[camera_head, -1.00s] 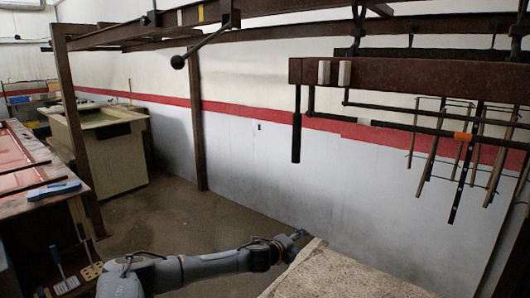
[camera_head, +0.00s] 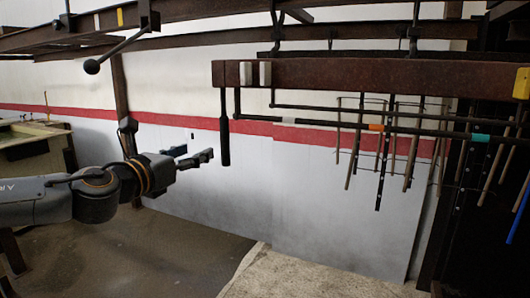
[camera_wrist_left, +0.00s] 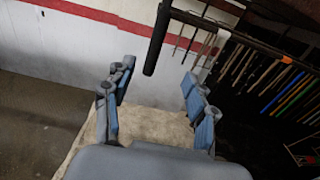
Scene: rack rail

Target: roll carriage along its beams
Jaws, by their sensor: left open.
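The carriage (camera_head: 370,77) is a brown rusty beam hanging from overhead beams (camera_head: 290,34), with two pale blocks near its left end. A black handle (camera_head: 224,135) hangs down from that left end. It also shows at the top of the left wrist view (camera_wrist_left: 157,40). My left gripper (camera_head: 196,154) is open and empty, just left of the handle in the head view, with a small gap in the picture. In the left wrist view its blue-padded fingers (camera_wrist_left: 155,103) are spread, with the handle beyond them. My right gripper is not in view.
Several thin rods (camera_head: 383,155) hang below the carriage at right. A lever with a black ball (camera_head: 92,66) hangs from the overhead rail at upper left. A pale slab (camera_head: 300,275) lies below. The wall (camera_head: 290,185) stands behind.

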